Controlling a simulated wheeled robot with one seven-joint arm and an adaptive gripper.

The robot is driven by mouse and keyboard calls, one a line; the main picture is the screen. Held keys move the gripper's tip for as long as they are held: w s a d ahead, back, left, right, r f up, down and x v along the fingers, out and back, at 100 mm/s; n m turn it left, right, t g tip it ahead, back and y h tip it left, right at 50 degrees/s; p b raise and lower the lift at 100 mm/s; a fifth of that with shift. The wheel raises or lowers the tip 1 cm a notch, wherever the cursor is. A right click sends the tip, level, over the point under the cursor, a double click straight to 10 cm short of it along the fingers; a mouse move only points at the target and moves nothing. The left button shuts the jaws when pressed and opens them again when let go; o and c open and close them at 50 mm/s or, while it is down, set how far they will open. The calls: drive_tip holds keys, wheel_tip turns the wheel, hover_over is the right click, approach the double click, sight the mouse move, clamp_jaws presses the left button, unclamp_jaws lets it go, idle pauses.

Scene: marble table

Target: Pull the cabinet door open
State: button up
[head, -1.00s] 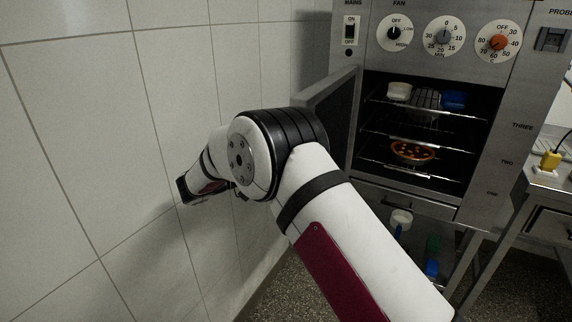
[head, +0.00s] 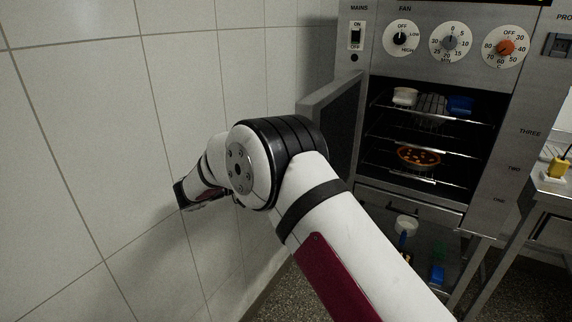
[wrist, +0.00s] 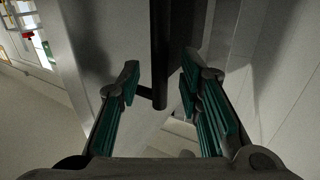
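The steel cabinet (head: 512,175) stands at the right in the head view. Its door (head: 338,118) is hinged on the left side and stands well open, showing the shelves inside. My arm covers the lower left part of the door. In the wrist view a dark vertical bar (wrist: 159,50), which looks like the door handle, comes down between the two fingers of my gripper (wrist: 159,86). The fingers are apart, with a gap on each side of the bar. Whether the bar lies fully between the tips or a little beyond them, I cannot tell. In the head view the fingers are hidden.
A white tiled wall (head: 80,130) runs close along the left of my arm. Inside the cabinet are a pizza-like dish (head: 418,157), a white cup (head: 404,96) and a blue container (head: 460,105). A side table (head: 555,187) stands at the right.

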drive_tip(key=v, duration=1)
drive_tip(key=shift+s+a+f, duration=0.1)
